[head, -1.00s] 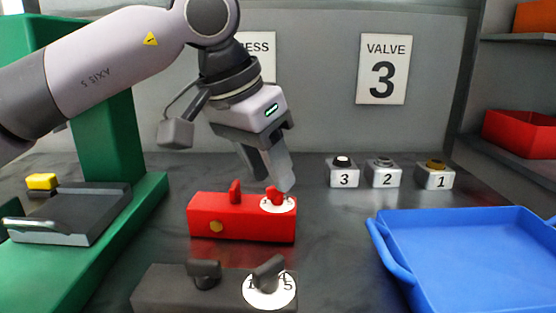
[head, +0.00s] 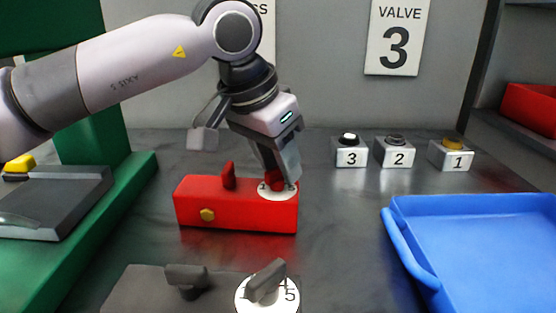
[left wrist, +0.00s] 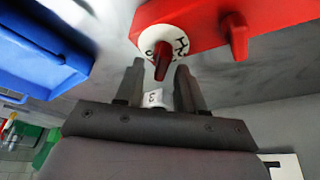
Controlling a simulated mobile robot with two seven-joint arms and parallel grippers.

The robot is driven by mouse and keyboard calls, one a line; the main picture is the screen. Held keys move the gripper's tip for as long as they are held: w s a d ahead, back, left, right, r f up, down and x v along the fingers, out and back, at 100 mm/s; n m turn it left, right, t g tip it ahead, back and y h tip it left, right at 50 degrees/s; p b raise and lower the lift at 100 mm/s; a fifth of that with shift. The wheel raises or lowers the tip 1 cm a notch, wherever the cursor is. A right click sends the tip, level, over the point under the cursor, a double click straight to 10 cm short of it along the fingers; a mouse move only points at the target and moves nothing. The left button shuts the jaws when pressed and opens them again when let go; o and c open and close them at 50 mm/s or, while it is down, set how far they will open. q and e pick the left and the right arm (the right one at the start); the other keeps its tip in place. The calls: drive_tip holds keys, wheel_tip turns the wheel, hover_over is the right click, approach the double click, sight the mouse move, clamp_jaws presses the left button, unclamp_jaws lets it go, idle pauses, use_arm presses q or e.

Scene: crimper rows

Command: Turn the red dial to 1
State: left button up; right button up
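The red box (head: 235,208) stands mid-table with a red dial (head: 275,181) on a white numbered disc (head: 277,195) at its right end. My left gripper (head: 278,178) is over this dial, pointing down. In the left wrist view its two fingers (left wrist: 158,75) are apart, with the red dial knob (left wrist: 162,65) between the tips and the disc (left wrist: 160,38) beyond. I cannot tell whether a finger touches the knob. The number the dial points to is not readable, as the fingers cover part of it. My right gripper is not in view.
A second red knob (head: 228,176) stands left of the dial. A dark box (head: 140,290) with a grey dial (head: 266,282) is in front. A blue tray (head: 480,250) lies right. Several numbered buttons (head: 397,152) stand behind. A green stand (head: 100,215) is left. A sign (head: 396,38) reads "VALVE 3".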

use_arm(q)
clamp_jaws()
